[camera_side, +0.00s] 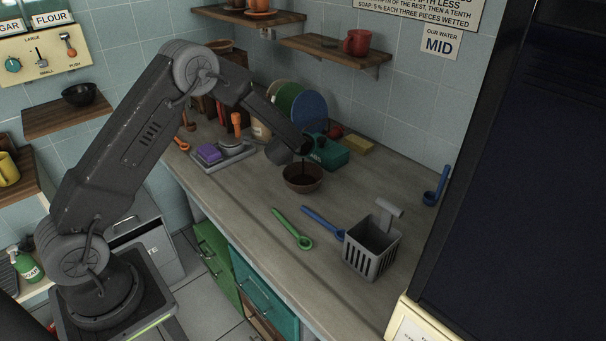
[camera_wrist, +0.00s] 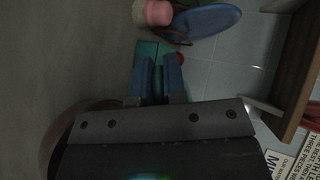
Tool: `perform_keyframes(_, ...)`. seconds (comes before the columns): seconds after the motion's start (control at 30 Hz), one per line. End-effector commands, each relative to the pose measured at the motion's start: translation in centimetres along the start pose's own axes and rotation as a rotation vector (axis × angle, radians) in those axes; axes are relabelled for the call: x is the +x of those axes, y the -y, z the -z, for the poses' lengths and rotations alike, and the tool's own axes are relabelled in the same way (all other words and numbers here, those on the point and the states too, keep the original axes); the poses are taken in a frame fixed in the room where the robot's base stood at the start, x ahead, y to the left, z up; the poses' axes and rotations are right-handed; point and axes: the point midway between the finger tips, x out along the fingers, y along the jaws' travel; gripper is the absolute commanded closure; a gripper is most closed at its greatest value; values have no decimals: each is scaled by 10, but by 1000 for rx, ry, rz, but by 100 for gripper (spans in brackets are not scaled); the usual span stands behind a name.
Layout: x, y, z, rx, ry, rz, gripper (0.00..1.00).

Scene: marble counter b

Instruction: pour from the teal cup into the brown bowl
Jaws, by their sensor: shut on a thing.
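The brown bowl (camera_side: 302,184) stands upright on the counter, and a dark stream falls into it from just above. Part of a brown curved rim, likely the bowl (camera_wrist: 52,140), shows at the lower left of the wrist view. My gripper (camera_side: 303,145) is above the bowl in the side view. In the wrist view my gripper (camera_wrist: 158,68) has its two fingers close together, with a teal strip between them. The teal cup's outline is mostly hidden by the gripper, so its exact tilt is unclear. A teal block-like thing (camera_side: 330,154) sits just behind the bowl.
A grey caddy (camera_side: 372,250), a green spoon (camera_side: 291,228) and a blue spoon (camera_side: 322,220) lie to the front right. A yellow sponge (camera_side: 360,145) and a blue plate (camera_side: 309,110) are behind. A purple sponge (camera_side: 209,153) lies left. Bare counter lies right of the bowl.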

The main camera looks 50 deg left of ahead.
Motion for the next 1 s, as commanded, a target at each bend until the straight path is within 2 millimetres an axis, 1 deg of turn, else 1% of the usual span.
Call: perform_keyframes(1.0, -4, 4, 1, -2, -2, 113, 100)
